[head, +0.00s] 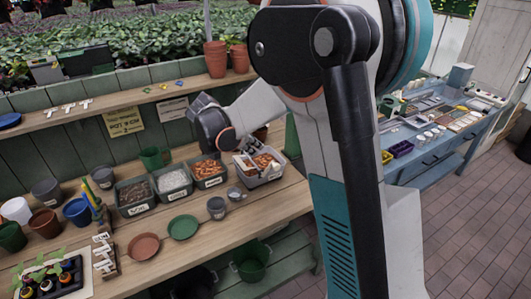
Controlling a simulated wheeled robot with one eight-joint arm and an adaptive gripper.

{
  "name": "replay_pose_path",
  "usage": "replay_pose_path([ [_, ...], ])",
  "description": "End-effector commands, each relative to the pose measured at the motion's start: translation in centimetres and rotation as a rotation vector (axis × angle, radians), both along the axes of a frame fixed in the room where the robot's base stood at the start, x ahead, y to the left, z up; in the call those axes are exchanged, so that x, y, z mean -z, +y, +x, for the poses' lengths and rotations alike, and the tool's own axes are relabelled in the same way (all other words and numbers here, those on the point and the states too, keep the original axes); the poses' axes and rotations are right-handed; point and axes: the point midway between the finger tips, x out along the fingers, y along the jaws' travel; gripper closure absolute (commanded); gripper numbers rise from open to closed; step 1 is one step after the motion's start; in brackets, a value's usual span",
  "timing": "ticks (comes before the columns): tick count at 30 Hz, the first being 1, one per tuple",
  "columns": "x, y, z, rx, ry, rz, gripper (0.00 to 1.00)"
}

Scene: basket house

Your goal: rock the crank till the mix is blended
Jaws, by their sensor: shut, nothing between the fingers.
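A light grey tub (267,179) with orange-brown mix in it stands on the wooden bench, right of the row of labelled bins.
Three labelled bins hold dark soil (136,195), white grit (173,182) and orange-brown chips (208,170). Pots crowd the left. A blue table (440,150) stands at right.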

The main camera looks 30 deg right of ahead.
Motion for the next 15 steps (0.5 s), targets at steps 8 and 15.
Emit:
replay_pose_path([
  [8, 2.8, -2.2, 0.6, 0.004, -0.001, 0.0, 1.0],
  [15, 6.4, -5.1, 1.5, 0.004, -0.002, 0.001, 1.0],
])
